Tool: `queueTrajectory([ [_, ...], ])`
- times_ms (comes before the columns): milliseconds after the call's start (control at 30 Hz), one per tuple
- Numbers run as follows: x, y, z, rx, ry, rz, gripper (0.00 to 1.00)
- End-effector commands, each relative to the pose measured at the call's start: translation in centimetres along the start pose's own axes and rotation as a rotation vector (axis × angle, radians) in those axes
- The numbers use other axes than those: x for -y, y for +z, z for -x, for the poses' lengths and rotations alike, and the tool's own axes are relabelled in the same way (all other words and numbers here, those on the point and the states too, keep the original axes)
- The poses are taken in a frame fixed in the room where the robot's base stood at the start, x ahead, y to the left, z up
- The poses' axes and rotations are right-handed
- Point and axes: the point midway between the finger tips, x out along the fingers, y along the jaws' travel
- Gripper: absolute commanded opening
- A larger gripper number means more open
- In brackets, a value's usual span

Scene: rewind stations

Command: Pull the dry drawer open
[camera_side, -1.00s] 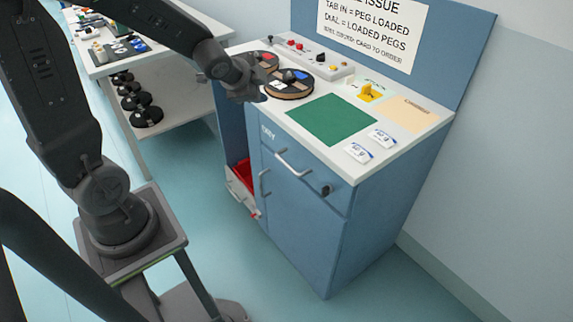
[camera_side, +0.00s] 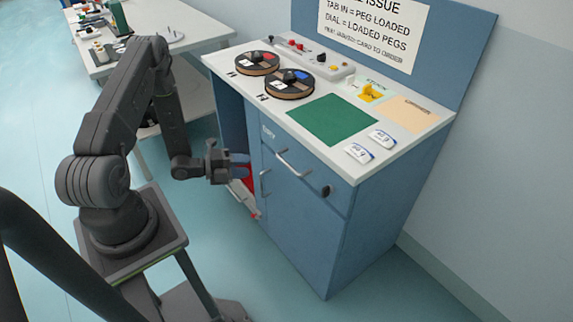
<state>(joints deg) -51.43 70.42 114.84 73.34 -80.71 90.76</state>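The dry drawer (camera_side: 312,179) is the upper front of the blue cabinet, with a "DRY" label at its left end. It looks shut, its front flush with the cabinet. Its silver bar handle (camera_side: 293,164) slopes across the front, and a dark round knob sits to the handle's right. My gripper (camera_side: 243,165) is in front of the cabinet, left of the handle and apart from it. It points right toward the cabinet, its fingers look spread, and nothing shows between them.
Below is a cabinet door with a vertical handle (camera_side: 264,183). A red bin (camera_side: 246,181) sits in the left opening, partly behind my gripper. Two spools (camera_side: 290,84), a green mat (camera_side: 332,119) and white packets (camera_side: 359,153) lie on the worktop. The floor in front is clear.

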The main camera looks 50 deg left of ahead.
Motion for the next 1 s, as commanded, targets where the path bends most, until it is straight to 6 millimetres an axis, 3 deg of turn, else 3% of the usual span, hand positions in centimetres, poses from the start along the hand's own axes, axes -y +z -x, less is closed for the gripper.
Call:
queueTrajectory([
  [167, 0.0, -0.1, -1.3, -0.006, -0.009, -0.005, 0.39],
  [700, 0.0, -0.2, -11.5, -0.005, -0.006, -0.002, 0.39],
  [1000, 0.1, -0.1, -13.7, -0.001, -0.006, -0.001, 0.39],
])
